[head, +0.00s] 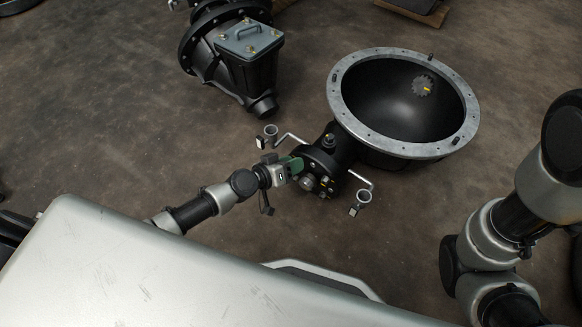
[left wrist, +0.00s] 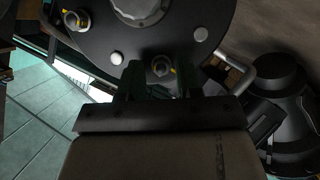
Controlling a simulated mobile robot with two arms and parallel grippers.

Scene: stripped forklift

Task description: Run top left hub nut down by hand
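The black round hub flange (head: 318,158) is on the end of the axle housing in the head view, with several bright nuts and studs on its face. In the left wrist view the flange (left wrist: 95,38) fills the top, with a grey centre cap (left wrist: 138,8). One nut with a yellow mark (left wrist: 161,65) shows between my fingertips; another yellow-marked nut (left wrist: 76,20) is at upper left. My left gripper (head: 297,165) is at the flange's left side. In the wrist view its dark green fingers (left wrist: 160,78) stand apart; contact with the nut cannot be told. My right gripper is out of view.
A large open bowl-shaped housing (head: 400,100) with a grey rim lies behind the hub. Bent rods with ring ends (head: 363,195) stick out on both sides. A black gearbox (head: 245,75) with a grey cover stands at upper left. Brown floor around is mostly clear.

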